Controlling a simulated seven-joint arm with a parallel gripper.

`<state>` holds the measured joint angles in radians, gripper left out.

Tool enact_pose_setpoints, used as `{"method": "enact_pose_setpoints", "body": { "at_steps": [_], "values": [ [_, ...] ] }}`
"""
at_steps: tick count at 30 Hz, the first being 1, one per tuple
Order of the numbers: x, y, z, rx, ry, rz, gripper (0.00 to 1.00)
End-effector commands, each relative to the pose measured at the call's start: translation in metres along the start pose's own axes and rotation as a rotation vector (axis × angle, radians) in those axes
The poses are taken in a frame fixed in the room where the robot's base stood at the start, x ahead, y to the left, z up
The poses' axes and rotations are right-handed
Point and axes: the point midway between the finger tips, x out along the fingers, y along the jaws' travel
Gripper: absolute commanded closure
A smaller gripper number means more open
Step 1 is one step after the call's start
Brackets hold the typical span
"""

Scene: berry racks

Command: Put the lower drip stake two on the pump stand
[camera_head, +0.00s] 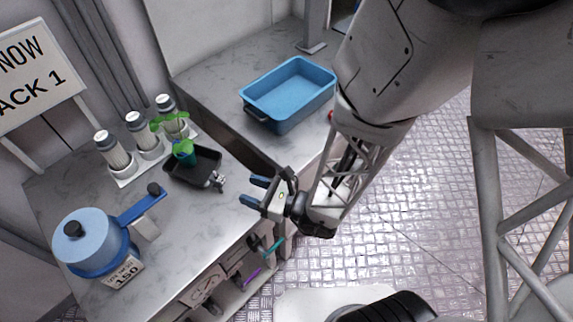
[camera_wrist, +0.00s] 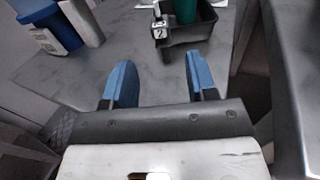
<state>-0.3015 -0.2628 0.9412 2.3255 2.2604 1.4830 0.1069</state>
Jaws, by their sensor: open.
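Two thin stake-like pieces stick out at the front of the counter, below its top: a teal one (camera_head: 274,246) and a purple one (camera_head: 252,276). I cannot read a number on either. My gripper (camera_head: 256,191) is open and empty, above the counter's front edge, higher than both pieces and apart from them. Its two blue fingers also show in the wrist view (camera_wrist: 160,72) with nothing between them. I cannot tell for sure which thing is the pump stand. A blue lidded pot (camera_head: 88,242) with a blue handle stands at the left, behind a card reading 150 (camera_head: 122,272).
A black tray (camera_head: 208,163) with a green cup (camera_head: 184,154) and a small tag sits just beyond my gripper. Several capped bottles stand in a white rack (camera_head: 125,180). A blue bin (camera_head: 290,92) is on the back counter. Bare counter lies between pot and tray.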

Motion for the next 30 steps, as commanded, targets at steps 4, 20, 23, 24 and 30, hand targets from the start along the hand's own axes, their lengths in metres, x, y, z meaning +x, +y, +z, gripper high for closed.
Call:
{"method": "enact_pose_setpoints", "body": {
  "at_steps": [4,20,23,24,30],
  "values": [
    [0.0,0.0,0.0,-0.001,0.0,0.001,0.48],
    [-0.002,0.016,0.062,-0.221,0.043,0.298,0.48],
    [-0.009,0.022,0.08,-0.315,0.074,0.4,0.48],
    [-0.013,0.024,0.087,-0.354,0.089,0.439,0.48],
    [-0.038,0.03,0.114,-0.56,0.181,0.623,0.48]
  ]
}}
